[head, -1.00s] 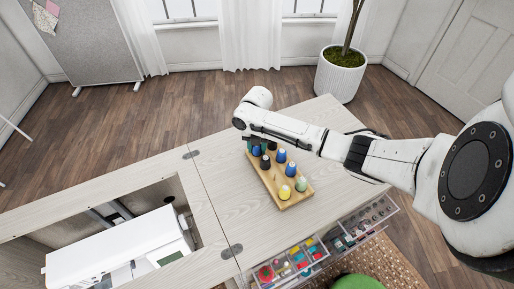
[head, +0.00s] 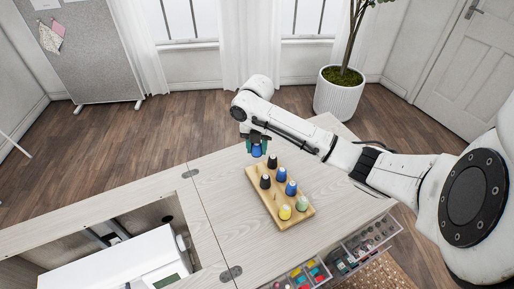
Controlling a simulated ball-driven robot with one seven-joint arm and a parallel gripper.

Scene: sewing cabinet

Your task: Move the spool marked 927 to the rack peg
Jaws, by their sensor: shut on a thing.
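My gripper (head: 257,142) points down over the back left end of the wooden rack (head: 263,201). It is shut on a blue spool (head: 257,152), which hangs below the fingers and appears to be above the board. The rack holds two black spools (head: 265,182), two blue spools (head: 291,189), a yellow spool (head: 285,212) and a pale green spool (head: 303,204). The left side of the rack shows bare board, with what may be a thin bare peg near its middle. No number is legible on any spool.
The rack stands on a pale wooden cabinet top (head: 225,190). A white sewing machine (head: 120,262) sits in a recess at left. Clear drawers (head: 370,238) with small items stick out at the front right. The top left of the rack is clear.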

